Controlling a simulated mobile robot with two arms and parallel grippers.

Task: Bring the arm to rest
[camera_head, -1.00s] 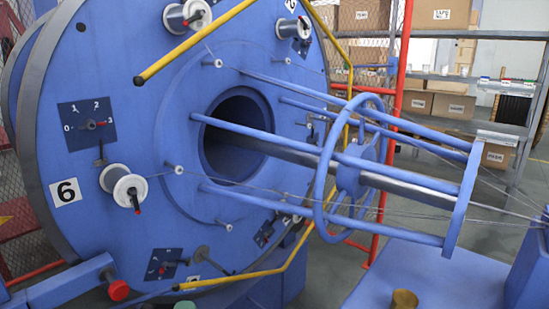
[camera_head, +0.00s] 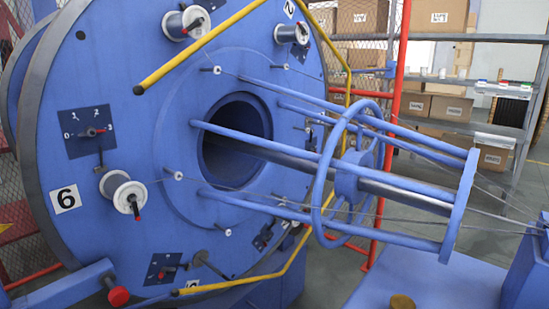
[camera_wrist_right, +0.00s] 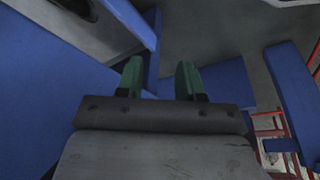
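My right gripper (camera_wrist_right: 158,75) shows in the right wrist view. Its two green fingers stand apart with nothing seen between them, so it is open and empty. Blue machine parts (camera_wrist_right: 298,88) and grey floor (camera_wrist_right: 222,40) lie beyond the fingers. Neither gripper shows in the head view, and my left gripper is in no view. The strander's blue disc (camera_head: 150,140) fills the left of the head view. It carries white bobbins (camera_head: 122,192) and dials (camera_head: 89,131).
A blue cage with a ring (camera_head: 322,185) juts right from the disc's dark opening, with thin wires along it. Yellow rails (camera_head: 195,46) and a red post (camera_head: 398,80) stand near. Shelves with boxes (camera_head: 438,107) are behind. A red knob (camera_head: 118,296) is at lower left.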

